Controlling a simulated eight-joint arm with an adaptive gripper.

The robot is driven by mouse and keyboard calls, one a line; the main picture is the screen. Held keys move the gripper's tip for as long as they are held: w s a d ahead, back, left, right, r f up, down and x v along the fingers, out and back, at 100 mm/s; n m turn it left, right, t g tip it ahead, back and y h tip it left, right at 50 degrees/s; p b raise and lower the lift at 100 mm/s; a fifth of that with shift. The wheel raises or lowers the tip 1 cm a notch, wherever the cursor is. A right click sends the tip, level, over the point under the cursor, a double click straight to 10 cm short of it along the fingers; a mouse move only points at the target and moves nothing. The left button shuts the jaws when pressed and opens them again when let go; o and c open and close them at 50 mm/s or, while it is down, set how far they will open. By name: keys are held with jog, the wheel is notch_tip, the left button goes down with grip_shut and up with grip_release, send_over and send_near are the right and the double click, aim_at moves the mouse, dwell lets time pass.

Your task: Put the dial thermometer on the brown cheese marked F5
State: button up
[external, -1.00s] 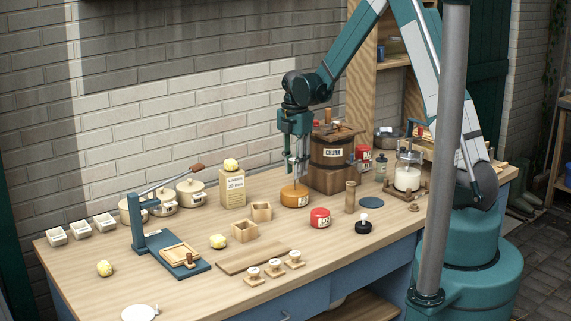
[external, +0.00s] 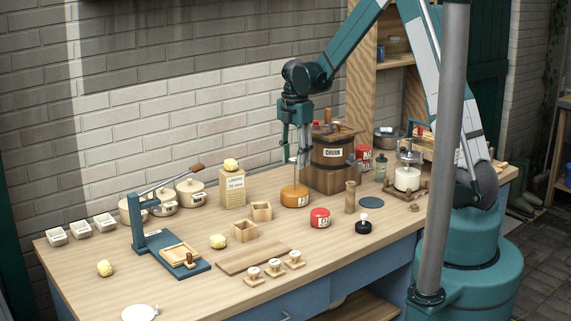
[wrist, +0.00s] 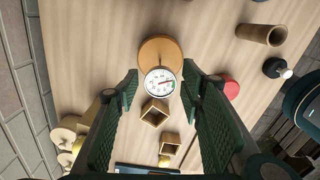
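The brown cheese (external: 295,200) is a low round wheel on the bench in front of the churn; I cannot read its mark. It also shows in the wrist view (wrist: 160,50). The dial thermometer's thin stem (external: 295,174) stands upright on the cheese. Its white dial (wrist: 159,82) faces the wrist camera and overlaps the cheese's edge there. My gripper (external: 294,158) is above the cheese, its fingers spread on either side of the dial. In the wrist view the fingers (wrist: 166,98) stand wide apart, and neither touches the dial.
The wooden churn (external: 331,155) stands close behind the cheese on the right. A red cheese (external: 320,218), a wooden cylinder (external: 350,196) and a black-based stamp (external: 363,225) are to the right. Two small wooden boxes (external: 245,231) and a carton (external: 232,190) are to the left.

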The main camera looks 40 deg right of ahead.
notch_tip(320, 180, up, 9)
jog(key=shift+f, duration=0.15)
dwell(0.4)
jog(key=shift+s, duration=0.1)
dwell(0.4)
jog(key=s+a+r+m+t, duration=0.35)
jog(key=s+r+m, duration=0.8)
jog(key=s, duration=0.55)
jog(key=s+a+r+m+t, duration=0.1)
jog(key=s+m, duration=0.3)
jog(key=s, duration=0.4)
jog(key=s+a+r+m+t, duration=0.1)
jog(key=s+m, duration=0.3)
jog(key=s, duration=0.4)
jog(key=shift+s+a+m+t, duration=0.25)
jog(key=shift+s+m+t, duration=0.1)
jog(key=shift+t, duration=0.5)
